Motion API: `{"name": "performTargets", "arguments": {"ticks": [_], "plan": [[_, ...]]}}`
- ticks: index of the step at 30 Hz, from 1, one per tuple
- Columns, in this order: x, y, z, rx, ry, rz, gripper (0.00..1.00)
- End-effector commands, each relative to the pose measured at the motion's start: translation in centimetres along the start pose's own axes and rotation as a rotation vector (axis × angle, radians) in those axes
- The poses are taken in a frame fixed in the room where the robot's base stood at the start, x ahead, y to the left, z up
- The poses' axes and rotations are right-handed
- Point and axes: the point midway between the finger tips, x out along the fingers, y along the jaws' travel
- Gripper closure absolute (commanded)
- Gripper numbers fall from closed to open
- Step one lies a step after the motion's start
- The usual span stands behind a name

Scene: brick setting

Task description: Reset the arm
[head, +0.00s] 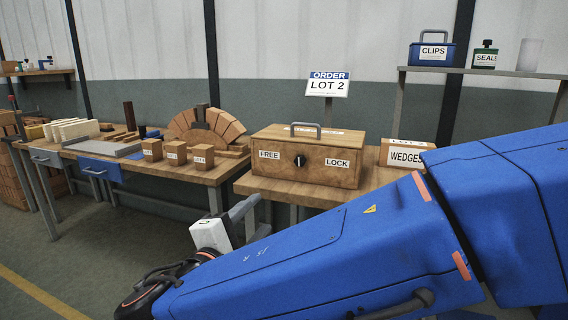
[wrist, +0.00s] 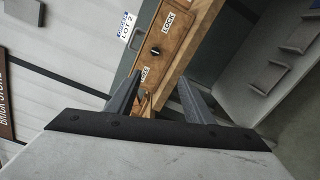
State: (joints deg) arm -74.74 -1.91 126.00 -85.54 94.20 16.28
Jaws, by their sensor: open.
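My gripper (wrist: 161,77) is open in the wrist view, with two dark fingers apart and nothing between them. In the head view my gripper's pale body and grey finger parts (head: 243,208) show low in front of the benches, partly behind my blue arm. A wooden box (head: 265,173) with a shut lid and a grey top handle stands on the right bench. Its black knob (head: 299,161) sits between the FREE and LOCK labels; the knob also shows in the wrist view (wrist: 155,51). The fingers appear apart from the box.
A WEDGES box (head: 406,154) stands right of the wooden box, close to my arm. The left bench holds several labelled blocks (head: 176,152) and a brick arch (head: 208,128). A LOT 2 sign (head: 327,85) rises behind. A shelf (head: 480,71) holds a CLIPS case. Floor at lower left is clear.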

Motion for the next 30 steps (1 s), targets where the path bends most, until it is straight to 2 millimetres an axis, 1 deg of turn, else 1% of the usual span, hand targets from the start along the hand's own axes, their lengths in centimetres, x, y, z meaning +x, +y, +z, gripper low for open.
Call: {"name": "performTargets", "arguments": {"ticks": [7,14,17,20,21,23,24,27,30], "plan": [[2.2,-1.5,2.2,0.004,-0.037,-0.076,0.53],[5.0,-3.9,5.5,0.019,-0.089,-0.189,0.53],[6.3,-5.3,7.5,0.032,-0.117,-0.255,0.53],[7.8,-7.4,10.2,0.055,-0.155,-0.344,0.53],[8.3,-8.3,11.4,0.069,-0.172,-0.385,0.53],[8.9,-9.8,13.2,0.092,-0.196,-0.448,0.53],[9.3,-10.7,14.4,0.108,-0.212,-0.488,0.53],[9.8,-13.0,17.1,0.155,-0.247,-0.586,0.53],[9.8,-15.3,19.6,0.210,-0.279,-0.680,0.53]]}}
